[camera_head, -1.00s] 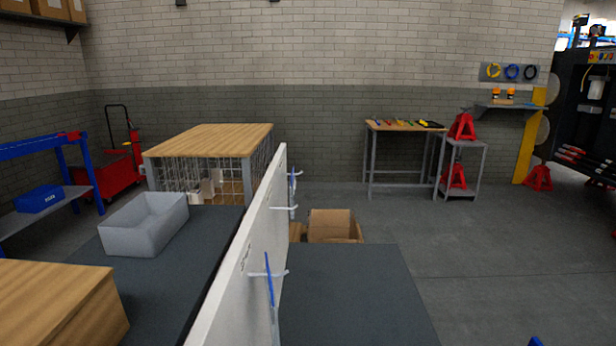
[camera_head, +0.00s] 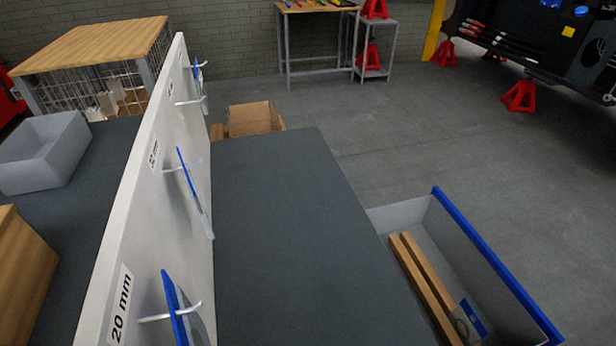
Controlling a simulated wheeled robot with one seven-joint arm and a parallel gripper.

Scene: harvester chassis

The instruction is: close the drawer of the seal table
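The seal table has a dark grey top (camera_head: 285,230) in the middle of the head view. Its drawer (camera_head: 410,213) stands pulled out on the right side of the table. The drawer has pale grey walls and a blue-edged front (camera_head: 495,262). Inside it lie wooden strips (camera_head: 425,280) and a blue and clear item (camera_head: 472,318) near the bottom of the picture. The drawer's near end is cut off by the picture edge. My gripper is not in view.
A white panel (camera_head: 150,200) with hooks and hanging blue-edged items stands along the table's left side. A cardboard box (camera_head: 250,118) sits beyond the table. Grey floor (camera_head: 420,130) is clear to the right. Red stands (camera_head: 520,95) and a dark machine are at upper right.

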